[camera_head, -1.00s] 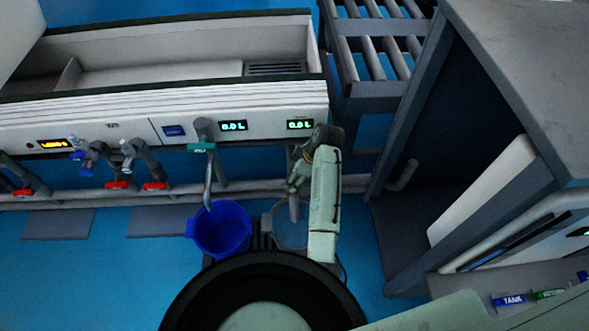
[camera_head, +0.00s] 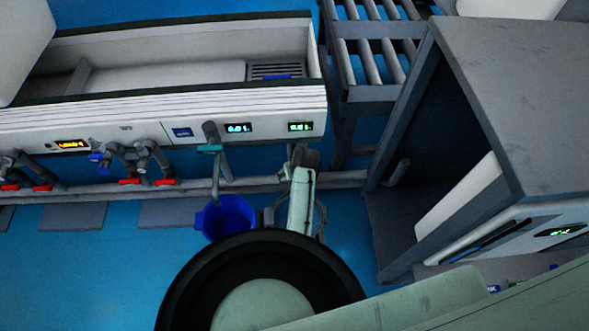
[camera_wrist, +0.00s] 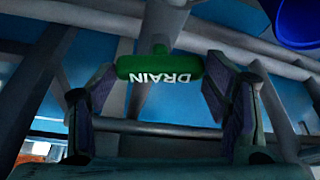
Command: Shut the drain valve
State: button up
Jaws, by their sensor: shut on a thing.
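The green drain valve handle (camera_wrist: 160,66), marked DRAIN, shows upside down in the wrist view. Its bar lies crosswise between the two fingers of my gripper (camera_wrist: 161,82). The gripper is shut on the handle, with one finger at each end of the bar. In the head view my pale green arm reaches up to the pipework under the right-hand display (camera_head: 300,127). There the arm hides the drain handle and most of the fingers.
A teal-handled tap (camera_head: 210,148) stands left of my arm, above a blue bucket (camera_head: 227,218). Several red-handled valves (camera_head: 130,181) line the left. A grey cabinet (camera_head: 515,110) stands close on the right. Blue floor (camera_head: 100,265) is open at lower left.

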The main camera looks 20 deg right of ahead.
jog(key=shift+a+m+h+p, duration=0.1)
jog(key=shift+m+h+p, duration=0.6)
jog(key=shift+m, duration=0.8)
jog(key=o, duration=1.2)
jog(key=shift+c, duration=0.2)
jog(key=d+v, duration=0.1)
jog(key=v, duration=1.1)
jog(key=shift+a, duration=0.45)
jog(key=shift+w, duration=0.1)
